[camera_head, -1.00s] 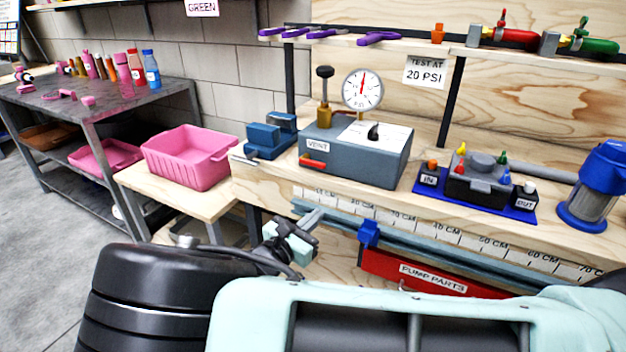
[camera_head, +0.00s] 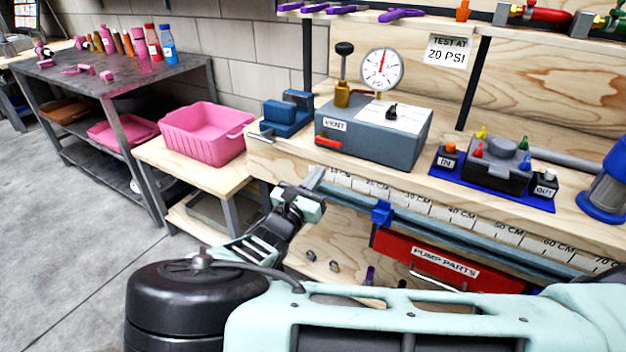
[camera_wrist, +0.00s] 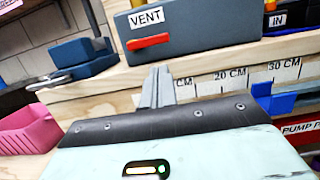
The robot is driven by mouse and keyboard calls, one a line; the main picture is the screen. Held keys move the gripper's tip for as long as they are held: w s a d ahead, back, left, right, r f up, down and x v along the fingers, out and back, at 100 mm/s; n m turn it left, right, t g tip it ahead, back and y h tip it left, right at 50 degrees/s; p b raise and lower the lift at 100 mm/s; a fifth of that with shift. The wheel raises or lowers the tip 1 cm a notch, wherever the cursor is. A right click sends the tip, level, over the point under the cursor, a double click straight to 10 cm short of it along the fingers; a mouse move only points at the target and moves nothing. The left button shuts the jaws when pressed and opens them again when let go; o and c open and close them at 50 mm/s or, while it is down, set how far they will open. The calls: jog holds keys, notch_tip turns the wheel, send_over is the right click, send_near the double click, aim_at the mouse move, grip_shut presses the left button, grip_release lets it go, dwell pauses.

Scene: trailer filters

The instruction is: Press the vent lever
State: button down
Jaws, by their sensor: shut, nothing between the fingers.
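The red vent lever (camera_head: 328,143) sits low on the front left of the grey test box (camera_head: 385,145), just under the white VENT label (camera_head: 335,125). In the wrist view the lever (camera_wrist: 148,41) is a horizontal red bar below the VENT label. My gripper (camera_head: 313,180) is at the bench's front edge, below and slightly left of the lever. In the wrist view its shut fingertips (camera_wrist: 157,75) point up toward the box and are apart from the lever. Nothing is held.
A blue vise (camera_head: 285,115) stands left of the box. A pink bin (camera_head: 207,132) sits on a lower side table. A blue-railed ruler edge (camera_head: 440,222) runs along the bench front.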

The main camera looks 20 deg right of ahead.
aim_at(328, 142)
jog(key=x, duration=0.6)
jog(key=shift+w+d, duration=0.1)
